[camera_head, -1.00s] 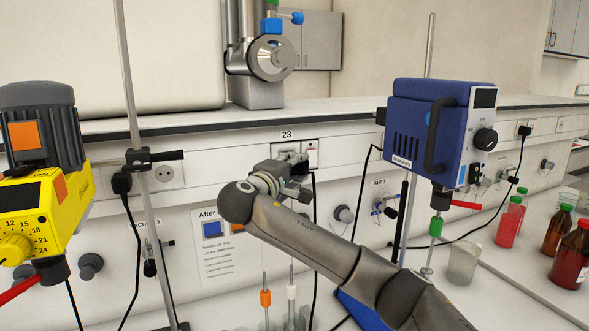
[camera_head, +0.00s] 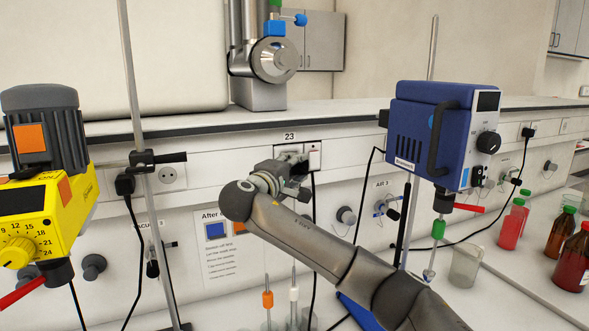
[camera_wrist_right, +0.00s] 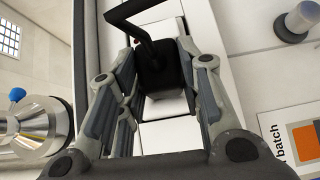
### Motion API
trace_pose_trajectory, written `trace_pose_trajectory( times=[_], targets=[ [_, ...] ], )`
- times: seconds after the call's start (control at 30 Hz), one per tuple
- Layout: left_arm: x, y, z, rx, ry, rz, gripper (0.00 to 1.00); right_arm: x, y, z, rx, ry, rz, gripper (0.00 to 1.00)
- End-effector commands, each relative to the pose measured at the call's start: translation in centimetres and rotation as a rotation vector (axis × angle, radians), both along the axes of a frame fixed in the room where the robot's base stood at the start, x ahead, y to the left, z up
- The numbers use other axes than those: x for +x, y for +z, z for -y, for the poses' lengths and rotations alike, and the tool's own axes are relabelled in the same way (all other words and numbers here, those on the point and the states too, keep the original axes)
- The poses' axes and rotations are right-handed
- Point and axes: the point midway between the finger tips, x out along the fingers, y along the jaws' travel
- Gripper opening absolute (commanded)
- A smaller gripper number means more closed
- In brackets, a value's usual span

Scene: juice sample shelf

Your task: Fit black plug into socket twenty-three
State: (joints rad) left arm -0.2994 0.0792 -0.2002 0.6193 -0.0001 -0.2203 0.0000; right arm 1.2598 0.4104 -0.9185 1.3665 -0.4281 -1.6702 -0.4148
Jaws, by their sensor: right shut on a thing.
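My right gripper (camera_head: 296,170) is at the wall panel, directly below the label 23 (camera_head: 290,137). It covers most of socket twenty-three (camera_head: 290,149). In the right wrist view its fingers (camera_wrist_right: 160,85) are shut on the black plug (camera_wrist_right: 165,68), one on each side. The plug faces the white panel, and its cable (camera_wrist_right: 140,12) bends away from its back. In the head view the gripper hides the plug, and a black cable (camera_head: 314,215) hangs below. I cannot tell how deep the plug sits in the socket. My left gripper is not in view.
A yellow stirrer (camera_head: 45,215) stands at left and a blue stirrer (camera_head: 425,130) at right, both on stands. Another black plug (camera_head: 124,184) sits beside an empty socket (camera_head: 168,175). Glass rods with orange and white collars stand below my arm. Bottles (camera_head: 573,258) stand at right.

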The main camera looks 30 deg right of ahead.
Motion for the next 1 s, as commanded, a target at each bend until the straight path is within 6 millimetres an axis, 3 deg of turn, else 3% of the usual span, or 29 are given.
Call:
trace_pose_trajectory(
  times=[1.0],
  targets=[
    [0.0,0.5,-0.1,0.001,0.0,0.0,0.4,1.6,0.1,0.0,0.0,0.0,0.001,0.0]
  ],
)
